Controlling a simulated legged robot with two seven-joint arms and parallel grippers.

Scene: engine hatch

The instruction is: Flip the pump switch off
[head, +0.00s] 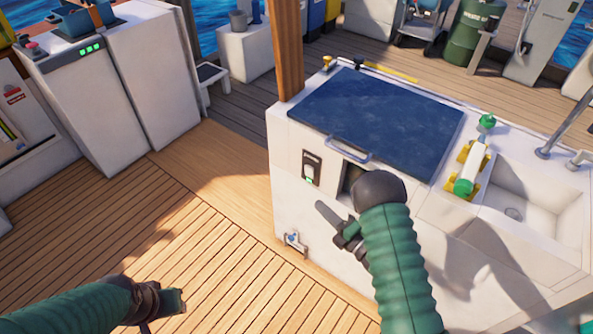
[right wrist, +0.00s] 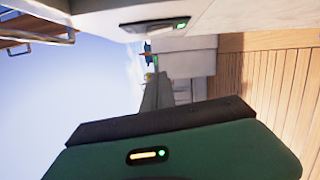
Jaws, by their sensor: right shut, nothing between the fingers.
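The pump switch (head: 311,167) is a dark plate with a pale rocker and a lit green light at its lower end. It sits on the front face of the white cabinet (head: 300,215), left of the hatch handle. It also shows at the top of the right wrist view (right wrist: 152,27), its green light lit. My right gripper (head: 332,218) is shut and empty, in front of the cabinet, below and slightly right of the switch in the picture, apart from it. My left gripper (head: 168,302) is low at the left over the deck; its finger opening is unclear.
A dark blue hatch lid (head: 375,110) with a metal handle (head: 350,150) tops the cabinet. A wooden post (head: 289,50) stands at the cabinet's back-left corner. The deck (head: 200,240) at left is clear.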

